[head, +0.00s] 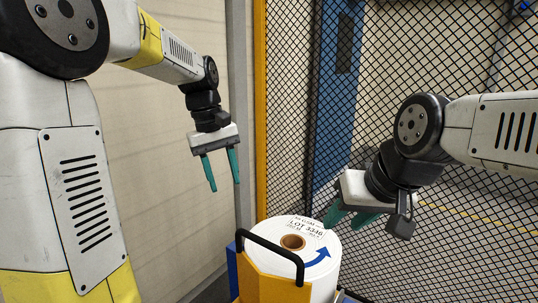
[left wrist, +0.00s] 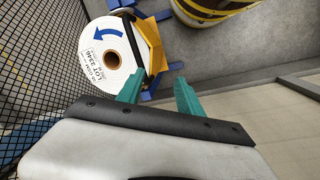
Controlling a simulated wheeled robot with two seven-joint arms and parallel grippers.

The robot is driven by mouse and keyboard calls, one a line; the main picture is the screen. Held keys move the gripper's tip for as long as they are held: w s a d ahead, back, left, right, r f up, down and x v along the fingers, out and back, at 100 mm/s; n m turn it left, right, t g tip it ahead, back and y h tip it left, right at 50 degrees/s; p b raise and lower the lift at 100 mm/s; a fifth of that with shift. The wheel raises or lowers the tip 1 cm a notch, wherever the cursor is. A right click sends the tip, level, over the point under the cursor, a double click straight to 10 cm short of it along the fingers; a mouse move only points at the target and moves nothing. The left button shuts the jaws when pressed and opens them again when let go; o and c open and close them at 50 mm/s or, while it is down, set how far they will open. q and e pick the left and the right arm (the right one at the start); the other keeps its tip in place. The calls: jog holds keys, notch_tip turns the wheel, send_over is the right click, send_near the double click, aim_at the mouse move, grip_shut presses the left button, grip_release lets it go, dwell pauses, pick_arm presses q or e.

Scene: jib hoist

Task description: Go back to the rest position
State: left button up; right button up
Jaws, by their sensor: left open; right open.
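My left gripper (head: 222,171) hangs in the air at the upper left of the head view, its teal fingers apart and empty, pointing down. Its fingers also show in the left wrist view (left wrist: 159,89). My right gripper (head: 343,219) is at the right, just above and beside the top edge of a white roll (head: 320,262). It is open; whether its fingertips touch the roll I cannot tell. The roll stands upright with a brown core, printed lot text and a blue arrow on top. It also shows in the left wrist view (left wrist: 88,62), below and apart from my left gripper.
A yellow cradle (head: 268,285) with a black handle (head: 270,253) stands against the roll. A black mesh fence (head: 290,120) with a yellow post (head: 260,100) and blue panel is behind. A plain wall (head: 160,150) is at left. A yellow-and-black drum (left wrist: 205,10) stands on the floor.

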pick_arm(q)
jog(key=s+a+m+t, duration=0.3)
jog(key=s+m+t, duration=0.2)
jog(key=s, duration=1.2)
jog(key=shift+f+t, duration=0.25)
jog(key=shift+t, duration=0.25)
jog(key=shift+w, duration=0.1)
